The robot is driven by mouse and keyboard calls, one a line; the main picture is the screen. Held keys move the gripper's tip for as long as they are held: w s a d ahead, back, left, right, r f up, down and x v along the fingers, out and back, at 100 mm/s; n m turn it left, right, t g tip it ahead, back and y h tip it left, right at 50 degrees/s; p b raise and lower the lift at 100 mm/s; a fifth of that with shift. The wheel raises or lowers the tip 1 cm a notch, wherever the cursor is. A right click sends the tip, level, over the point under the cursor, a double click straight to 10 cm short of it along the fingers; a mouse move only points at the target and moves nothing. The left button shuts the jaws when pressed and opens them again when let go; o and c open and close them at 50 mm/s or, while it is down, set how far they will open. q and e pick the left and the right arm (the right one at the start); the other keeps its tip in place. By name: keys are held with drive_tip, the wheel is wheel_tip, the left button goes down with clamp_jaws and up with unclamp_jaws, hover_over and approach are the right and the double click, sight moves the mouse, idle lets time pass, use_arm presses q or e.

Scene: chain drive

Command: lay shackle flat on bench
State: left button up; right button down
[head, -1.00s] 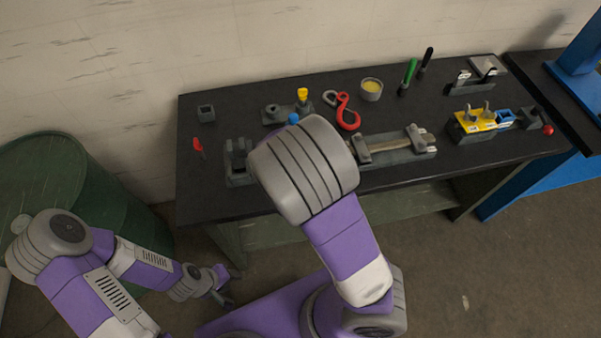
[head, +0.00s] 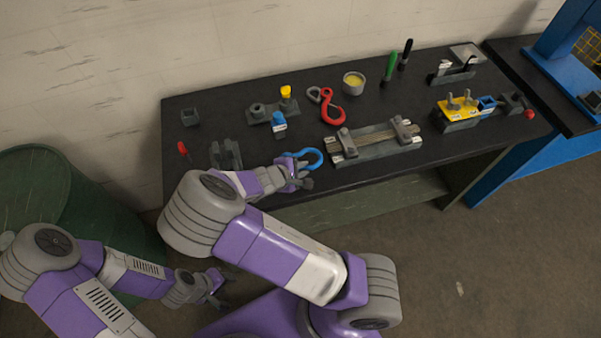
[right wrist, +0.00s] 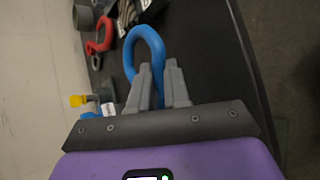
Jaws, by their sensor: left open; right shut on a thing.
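The blue shackle (head: 305,154) is at the front of the dark bench (head: 215,97), between a dark grey bracket and the long grey fixture. My right gripper (head: 299,175) is shut on it. In the right wrist view the shackle's bow (right wrist: 147,45) reaches out past the fingers (right wrist: 158,85), and its lower part is hidden between them. I cannot tell whether the shackle touches the bench top. My left gripper (head: 217,286) is open and empty, low in front of the bench near the green drum.
The dark bracket (head: 226,156) stands left of the shackle. The grey fixture with bars (head: 372,143) is close on its right. Behind are a red hook (head: 331,108), a blue-capped piece (head: 279,123) and a yellow-topped piece (head: 286,93). The bench's front edge is close.

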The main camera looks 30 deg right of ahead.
wheel_tip(320, 180, down, 2)
drive_tip(key=shift+w+f, duration=0.1)
drive_tip(key=shift+f, duration=0.15)
drive_tip(key=shift+f+b, duration=0.5)
drive_tip(key=shift+b, duration=0.35)
drive_tip(key=shift+a, duration=0.1)
drive_tip(key=c, duration=1.4)
unclamp_jaws()
drive_tip(key=shift+f, duration=0.1)
drive_tip(key=shift+s+f, duration=0.1)
drive_tip(key=shift+s, duration=0.1)
